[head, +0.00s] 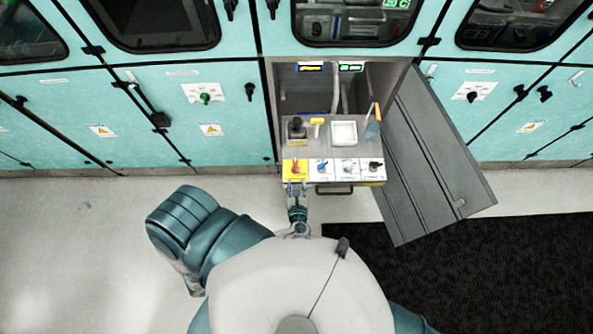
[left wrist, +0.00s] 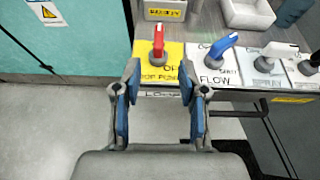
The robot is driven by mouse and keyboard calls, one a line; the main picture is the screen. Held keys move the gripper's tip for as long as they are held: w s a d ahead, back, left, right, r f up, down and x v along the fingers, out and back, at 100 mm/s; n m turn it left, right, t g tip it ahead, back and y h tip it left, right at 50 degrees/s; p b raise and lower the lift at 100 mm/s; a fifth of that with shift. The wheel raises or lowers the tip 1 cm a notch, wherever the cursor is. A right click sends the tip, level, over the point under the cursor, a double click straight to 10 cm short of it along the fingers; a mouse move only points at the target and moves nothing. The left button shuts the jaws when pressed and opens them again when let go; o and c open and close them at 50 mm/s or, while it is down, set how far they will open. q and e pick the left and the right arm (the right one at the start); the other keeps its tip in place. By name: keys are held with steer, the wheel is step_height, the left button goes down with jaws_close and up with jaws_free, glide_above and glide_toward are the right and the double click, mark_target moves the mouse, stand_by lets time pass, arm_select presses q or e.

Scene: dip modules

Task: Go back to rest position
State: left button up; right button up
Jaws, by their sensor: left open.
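My left gripper (head: 296,188) is in front of the pulled-out panel, just below the yellow plate. In the left wrist view my left gripper (left wrist: 158,88) is open, with its two fingers apart and nothing between them. A red-handled switch (left wrist: 158,42) on a yellow plate (left wrist: 175,68) stands just beyond the fingertips. A blue-handled switch (left wrist: 220,48) on a white plate marked FLOW is to its right, then a white-handled switch (left wrist: 275,52) and a black one (left wrist: 312,62). My right gripper is not in view.
The grey cabinet door (head: 425,155) hangs open to the right. A white tray (head: 343,133) and several small items sit on the panel's top. A black handle (head: 334,190) is on its front. Teal cabinets (head: 210,120) line the wall; a black mat (head: 460,280) lies lower right. Floor at left is clear.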

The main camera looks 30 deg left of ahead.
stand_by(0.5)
arm_select(q)
steer(key=s+a+f+n+g+h+b, duration=0.1)
steer(key=s+f+n+g+h, duration=0.15)
steer(key=s+f+n, duration=0.65)
steer(key=s+a+f+n+g+h+b, duration=0.1)
steer(key=s+f+g, duration=0.3)
steer(key=f, duration=1.1)
steer(key=s+a+f+n+g+h+b, duration=0.1)
steer(key=s+f+n+g+h, duration=0.1)
steer(key=s+f+n, duration=0.3)
steer(key=s+a+f+n+g+h+b, duration=0.1)
steer(key=s+f+n, duration=0.5)
steer(key=s+n, duration=0.6)
steer(key=shift+f+g+h, duration=0.2)
steer(key=shift+g+h, duration=0.15)
steer(key=shift+g, duration=0.2)
